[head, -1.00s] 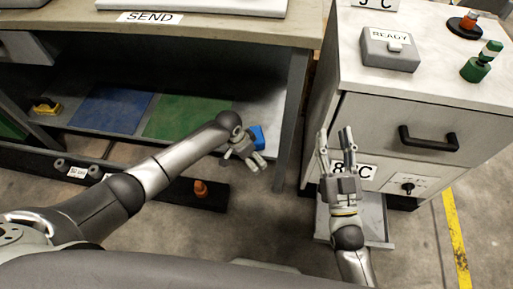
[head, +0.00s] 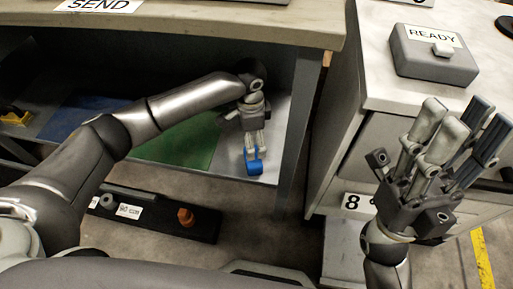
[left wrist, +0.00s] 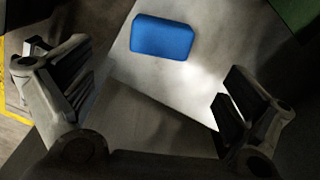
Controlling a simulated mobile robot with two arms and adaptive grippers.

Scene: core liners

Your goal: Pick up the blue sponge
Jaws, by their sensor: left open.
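The blue sponge (head: 254,166) lies on the grey shelf under the bench, near the shelf's right front end. It also shows in the left wrist view (left wrist: 162,38), flat on the pale surface and beyond the fingers. My left gripper (head: 254,143) is above the sponge with its fingers pointing down at it. In the left wrist view the left gripper (left wrist: 150,100) is wide open and empty, with a gap between it and the sponge. My right gripper (head: 455,132) is raised in front of the drawer cabinet, its fingers apart and nothing between them.
The bench top (head: 200,25) overhangs the shelf, and a bench leg (head: 296,130) stands just right of the sponge. A green mat (head: 185,140) and blue mat (head: 85,112) lie to the left. A cabinet (head: 375,85) bearing a READY box (head: 435,55) stands at right.

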